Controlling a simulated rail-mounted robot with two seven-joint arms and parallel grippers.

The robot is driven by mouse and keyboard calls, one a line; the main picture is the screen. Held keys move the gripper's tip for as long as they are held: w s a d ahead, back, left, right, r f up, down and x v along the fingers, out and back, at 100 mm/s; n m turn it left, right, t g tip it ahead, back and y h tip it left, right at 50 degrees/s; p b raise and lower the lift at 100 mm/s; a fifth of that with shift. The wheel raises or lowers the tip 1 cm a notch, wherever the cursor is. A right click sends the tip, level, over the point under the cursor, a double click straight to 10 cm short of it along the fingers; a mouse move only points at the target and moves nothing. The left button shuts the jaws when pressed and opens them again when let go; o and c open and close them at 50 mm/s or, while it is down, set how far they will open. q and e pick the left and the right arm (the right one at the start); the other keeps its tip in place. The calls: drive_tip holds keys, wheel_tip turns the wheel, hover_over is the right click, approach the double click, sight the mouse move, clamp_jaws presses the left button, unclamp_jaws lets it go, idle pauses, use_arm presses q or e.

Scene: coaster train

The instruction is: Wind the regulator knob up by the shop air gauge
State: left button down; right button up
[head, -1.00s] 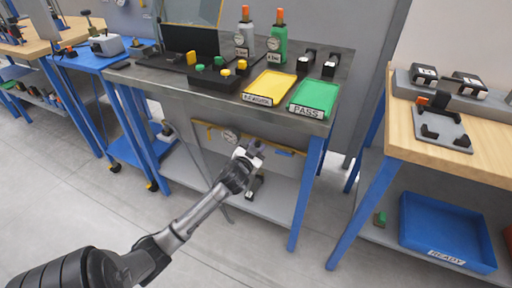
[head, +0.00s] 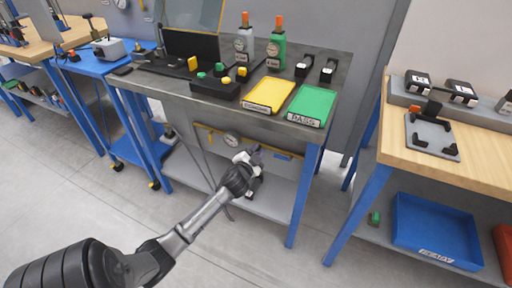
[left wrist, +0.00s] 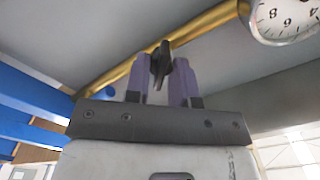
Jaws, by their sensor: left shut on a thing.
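The round white air gauge (head: 231,140) sits on a panel under the grey bench, on a yellow pipe (head: 203,127). In the left wrist view the gauge (left wrist: 286,18) is at the upper right, cut by the frame edge, and the yellow pipe (left wrist: 150,52) runs diagonally behind my fingers. My left gripper (head: 255,152) is in front of the panel, right of the gauge. In the left wrist view, my left gripper (left wrist: 162,82) is shut on a small dark knob (left wrist: 161,62) between its purple fingers. My right gripper is not in view.
The grey bench top (head: 180,85) overhangs the panel, with a lower shelf (head: 270,200) below. On top are a yellow tray (head: 269,94) and a green tray (head: 307,105). A blue bench leg (head: 304,195) stands right of my gripper. Open floor lies in front.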

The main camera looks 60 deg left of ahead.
use_arm(q)
drive_tip(key=c, duration=1)
unclamp_jaws()
drive_tip(key=p+v, duration=0.4)
drive_tip(key=v, duration=1)
drive_tip(key=shift+w, duration=0.1)
